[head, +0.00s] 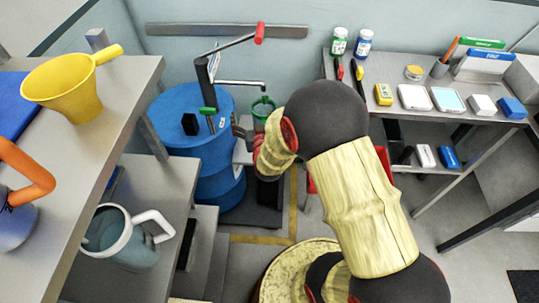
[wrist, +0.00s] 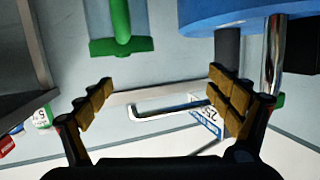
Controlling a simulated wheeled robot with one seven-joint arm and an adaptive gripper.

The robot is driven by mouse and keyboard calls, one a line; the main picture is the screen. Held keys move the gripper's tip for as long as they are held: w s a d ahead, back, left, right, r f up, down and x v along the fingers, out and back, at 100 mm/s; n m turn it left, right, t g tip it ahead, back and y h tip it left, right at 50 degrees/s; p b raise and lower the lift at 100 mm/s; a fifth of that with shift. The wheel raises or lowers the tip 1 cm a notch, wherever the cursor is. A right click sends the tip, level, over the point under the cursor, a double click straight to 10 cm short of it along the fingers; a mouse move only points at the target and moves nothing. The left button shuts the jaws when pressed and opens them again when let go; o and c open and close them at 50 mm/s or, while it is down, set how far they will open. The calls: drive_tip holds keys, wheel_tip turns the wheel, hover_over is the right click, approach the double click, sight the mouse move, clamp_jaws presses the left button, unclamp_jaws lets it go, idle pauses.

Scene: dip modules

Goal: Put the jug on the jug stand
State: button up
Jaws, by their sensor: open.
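A jug with a green rim (head: 263,107) stands below the tip of the metal spout, beside the blue drum. In the wrist view a green handle (wrist: 120,28) on a pale see-through body shows at the top, apart from the fingers. My gripper (head: 241,128) is near the jug, to its lower left in the head view. In the wrist view my gripper (wrist: 160,85) is open, with nothing between its fingers. My arm hides part of this area.
The blue drum (head: 198,140) carries a pump with a red-ended crank (head: 259,33) and a metal spout (head: 240,83). The left benches hold a yellow jug (head: 68,92) and a white-handled teal jug (head: 125,242). The right bench (head: 415,112) holds small boxes and bottles.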

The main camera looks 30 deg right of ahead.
drive_tip(key=s+a+r+n+g+y, duration=0.1)
drive_tip(key=s+a+r, duration=0.2)
drive_tip(key=r, duration=0.2)
drive_tip(key=s+a+r+n+g+y, duration=0.1)
drive_tip(key=s+a+r+g+y, duration=0.15)
drive_tip(key=r, duration=0.25)
drive_tip(key=s+a+r+g+y, duration=0.1)
drive_tip(key=s+a+r, duration=0.2)
drive_tip(key=r, duration=0.3)
drive_tip(key=s+a+r+n+g, duration=0.1)
drive_tip(key=s+r+g, duration=0.1)
drive_tip(key=s, duration=1)
drive_tip(key=s+a+r+n+g, duration=0.1)
drive_tip(key=s+a+r+g, duration=0.1)
drive_tip(key=s, duration=1)
drive_tip(key=shift+s+r+g, duration=0.2)
drive_tip(key=shift+r+g, duration=0.2)
drive_tip(key=shift+g, duration=0.05)
wheel_tip(320, 180, up, 3)
drive_tip(key=p, duration=0.3)
drive_tip(key=shift+r, duration=0.15)
